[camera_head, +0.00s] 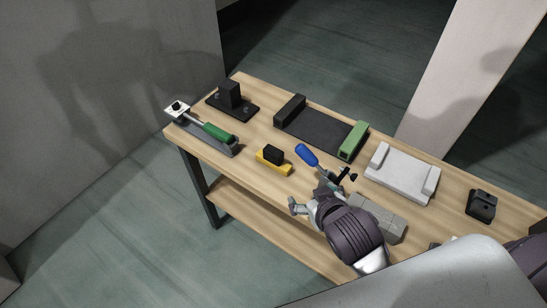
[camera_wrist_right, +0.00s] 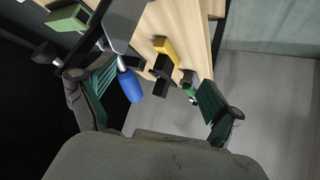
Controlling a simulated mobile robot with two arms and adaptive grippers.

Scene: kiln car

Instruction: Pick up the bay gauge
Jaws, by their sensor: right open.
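No label shows which piece is the bay gauge; the yellow block with a black knob (camera_head: 272,165) looks the likeliest. It sits near the table's front edge, left of my right gripper (camera_head: 321,191), and it also shows in the right wrist view (camera_wrist_right: 170,49). My right gripper is open over the table. In the right wrist view its spread fingers (camera_wrist_right: 158,78) have no object gripped between them. A blue-handled tool (camera_head: 306,155) lies just beyond the gripper; its handle shows near the left finger in the wrist view (camera_wrist_right: 130,86). My left gripper is not in view.
A green-handled tool (camera_head: 217,131) lies in a grey cradle. A black post on a base (camera_head: 229,94), a dark tray (camera_head: 312,131) with a green end block (camera_head: 353,141), a white fixture (camera_head: 404,174), a grey block (camera_head: 380,217) and a black block (camera_head: 481,205) stand on the table.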

